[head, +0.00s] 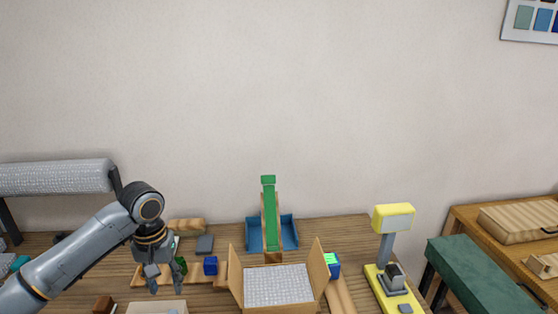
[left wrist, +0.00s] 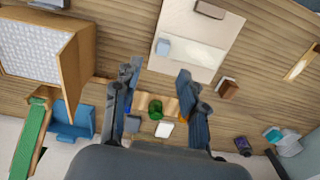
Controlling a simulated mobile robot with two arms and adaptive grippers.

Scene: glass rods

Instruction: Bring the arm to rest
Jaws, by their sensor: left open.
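My left gripper (head: 166,288) is in the left part of the head view, pointing down over the wooden table (head: 350,232). It is open, and I see nothing between its fingers. In the left wrist view both fingers (left wrist: 159,72) are spread apart, with the table below. A small green object (head: 181,265) shows just behind the gripper in the head view, and it also shows in the left wrist view (left wrist: 155,114). My right gripper is not in view. I see no glass rod that I can make out clearly.
An open cardboard box (head: 236,285) with grey lining stands right of the gripper. Behind it are a green ramp (head: 268,215) and a blue tray (head: 254,234). A blue cube (head: 210,266) lies between. A yellow stand (head: 393,217) is at the right. Space above the table is clear.

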